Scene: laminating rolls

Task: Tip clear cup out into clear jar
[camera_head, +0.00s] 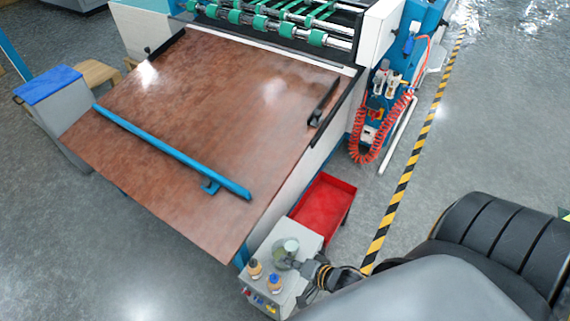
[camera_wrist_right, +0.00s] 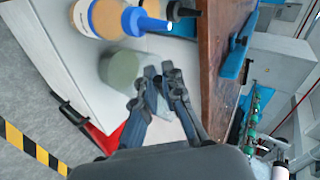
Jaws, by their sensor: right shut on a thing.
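My right gripper (camera_head: 294,264) reaches in over a small grey cabinet top at the bottom of the head view. Its fingers (camera_wrist_right: 160,82) are shut on a see-through thing, likely the clear cup, whose outline barely shows. By the fingertips are a pale rounded shape (camera_head: 291,245) and a grey-green round vessel (camera_head: 279,256), overlapping in the head view; which is cup and which is jar I cannot tell for sure. The right wrist view shows a grey-green cylinder (camera_wrist_right: 119,68) just left of the fingertips. Tilt and contents are unclear. My left gripper is not in view.
Two orange-brown bottles, one dark-capped (camera_head: 255,267) and one blue-capped (camera_head: 274,282), stand close by on the cabinet (camera_head: 310,239). A red bin (camera_head: 324,205) is behind it. The machine's large brown table (camera_head: 205,95) borders the left, with a blue bar (camera_head: 170,150) on it.

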